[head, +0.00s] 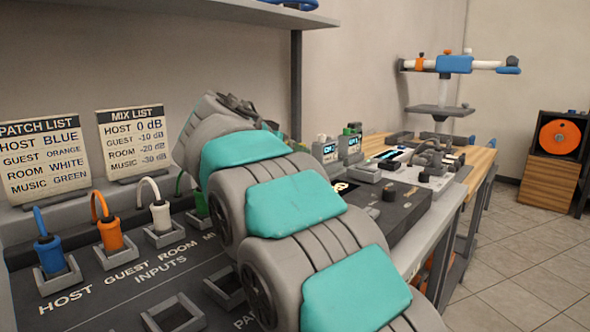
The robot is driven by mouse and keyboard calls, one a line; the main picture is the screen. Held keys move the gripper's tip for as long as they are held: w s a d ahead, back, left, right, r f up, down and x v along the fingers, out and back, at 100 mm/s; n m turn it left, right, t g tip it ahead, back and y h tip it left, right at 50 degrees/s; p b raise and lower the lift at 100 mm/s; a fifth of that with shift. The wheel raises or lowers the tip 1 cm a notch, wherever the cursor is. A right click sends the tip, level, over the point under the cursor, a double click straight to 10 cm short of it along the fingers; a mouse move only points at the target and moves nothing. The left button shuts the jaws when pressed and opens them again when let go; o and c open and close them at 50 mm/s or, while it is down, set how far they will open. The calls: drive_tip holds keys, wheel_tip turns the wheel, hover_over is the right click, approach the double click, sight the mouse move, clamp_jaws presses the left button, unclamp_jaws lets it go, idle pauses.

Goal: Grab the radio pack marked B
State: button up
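Two small grey packs with lit screens stand upright side by side past my arm, near the middle of the head view. The left pack (326,151) and the right pack (350,145) look like radio packs. Their markings are too small to read, so I cannot tell which is B. My grey and teal arm fills the middle foreground and hides part of the bench before them. My gripper's fingers do not show; the far end of the arm hides them.
A patch panel (110,290) with blue, orange and white plugs lies at left, below the patch list (42,160) and mix list (135,142) cards. A shelf post (296,85) rises behind my arm. A dark mixer-like unit (395,210) sits right of it.

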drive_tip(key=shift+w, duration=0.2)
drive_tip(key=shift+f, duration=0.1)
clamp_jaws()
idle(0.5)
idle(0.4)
